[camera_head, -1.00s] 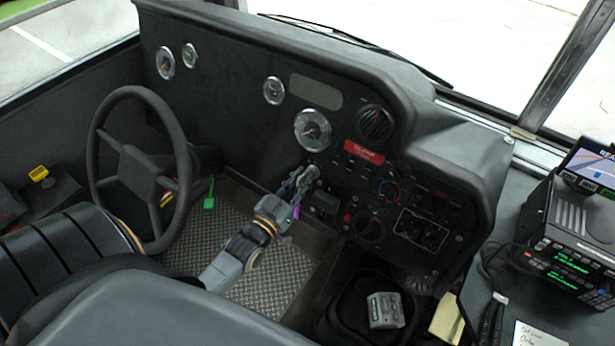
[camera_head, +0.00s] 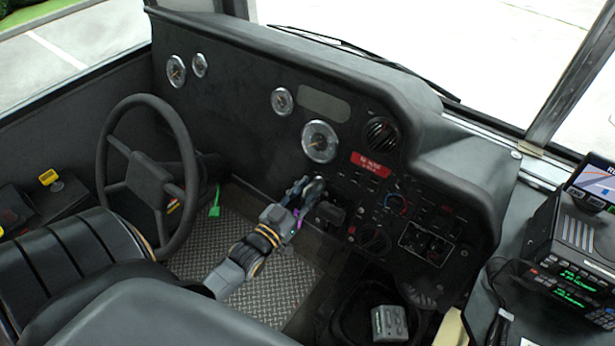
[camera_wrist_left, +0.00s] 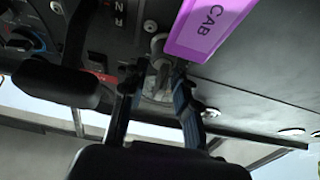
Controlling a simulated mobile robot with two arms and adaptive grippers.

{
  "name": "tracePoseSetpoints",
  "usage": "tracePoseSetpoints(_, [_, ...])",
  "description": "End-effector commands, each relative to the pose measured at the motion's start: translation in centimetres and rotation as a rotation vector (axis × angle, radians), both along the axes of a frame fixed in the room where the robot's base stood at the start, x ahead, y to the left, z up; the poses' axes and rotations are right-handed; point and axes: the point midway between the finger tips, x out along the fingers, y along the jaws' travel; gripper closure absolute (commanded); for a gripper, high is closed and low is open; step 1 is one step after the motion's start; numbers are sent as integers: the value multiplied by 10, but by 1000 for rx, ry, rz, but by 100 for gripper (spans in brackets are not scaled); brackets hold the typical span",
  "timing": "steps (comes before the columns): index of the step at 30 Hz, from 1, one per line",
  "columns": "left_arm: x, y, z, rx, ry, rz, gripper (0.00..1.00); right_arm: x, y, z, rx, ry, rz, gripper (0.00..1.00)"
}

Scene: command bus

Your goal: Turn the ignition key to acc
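My left gripper (camera_head: 304,190) is at the dashboard below the large gauge, in front of the ignition area. In the left wrist view its two fingers (camera_wrist_left: 158,76) stand apart, one on each side of a grey key and switch (camera_wrist_left: 160,68). I see a gap between the fingers and cannot tell whether either touches the key. A purple tag (camera_wrist_left: 208,28) reading "CAB" hangs beside the key; a bit of purple (camera_head: 298,224) shows by the gripper in the head view. The fingers and wrist hide the key in the head view. My right gripper is not in view.
The steering wheel (camera_head: 150,180) stands left of my left arm. The driver's seat (camera_head: 70,255) is in front. A black knob (camera_wrist_left: 60,82) juts out beside the fingers in the wrist view. A radio unit (camera_head: 575,245) sits at the right.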

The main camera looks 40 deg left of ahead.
Motion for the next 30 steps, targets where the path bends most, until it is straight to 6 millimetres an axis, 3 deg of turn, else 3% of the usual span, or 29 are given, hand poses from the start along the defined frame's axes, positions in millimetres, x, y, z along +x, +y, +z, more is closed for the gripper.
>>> tracePoseSetpoints(7, [-17, 0, -2, -1, 3, 0, 70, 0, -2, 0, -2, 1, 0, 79])
tracePoseSetpoints(21, [-106, 1, -8, 0, 3, 0, 70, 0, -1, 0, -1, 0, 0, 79])
tracePoseSetpoints(30, [-120, 2, -8, 0, 0, 0, 70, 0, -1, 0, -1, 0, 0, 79])
